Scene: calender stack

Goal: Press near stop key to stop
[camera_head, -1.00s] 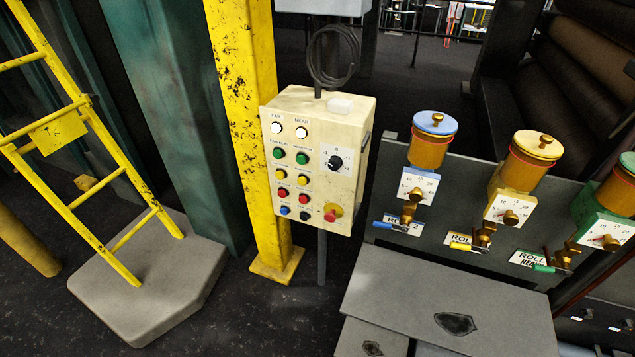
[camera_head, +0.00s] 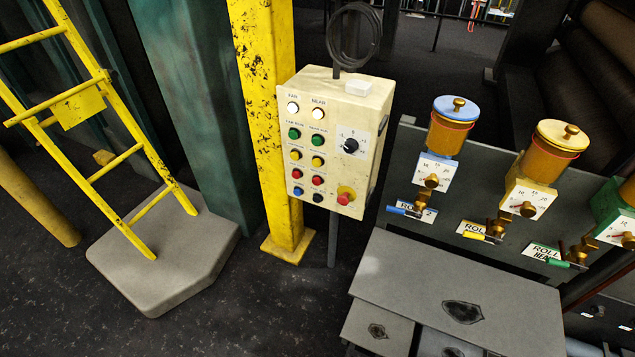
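A cream control box (camera_head: 330,140) is mounted beside a yellow post. Its left column is headed FAR and its right column NEAR. The NEAR column has a white lamp (camera_head: 318,111), a green button (camera_head: 317,141), a yellow button (camera_head: 317,162), a red button (camera_head: 318,180) and a black button (camera_head: 318,198). The small labels by the buttons are too small to read, so I cannot confirm which is the stop key. A larger red knob on a yellow base (camera_head: 344,198) and a black dial (camera_head: 351,145) sit to the right. Neither gripper is in view.
The yellow post (camera_head: 268,130) stands behind the box. A yellow ladder (camera_head: 105,130) stands on a grey slab (camera_head: 165,260) at left. Brass oilers with coloured lids (camera_head: 452,120) line a grey panel at right, above a grey bench (camera_head: 455,285). Dark floor lies open in front of the post.

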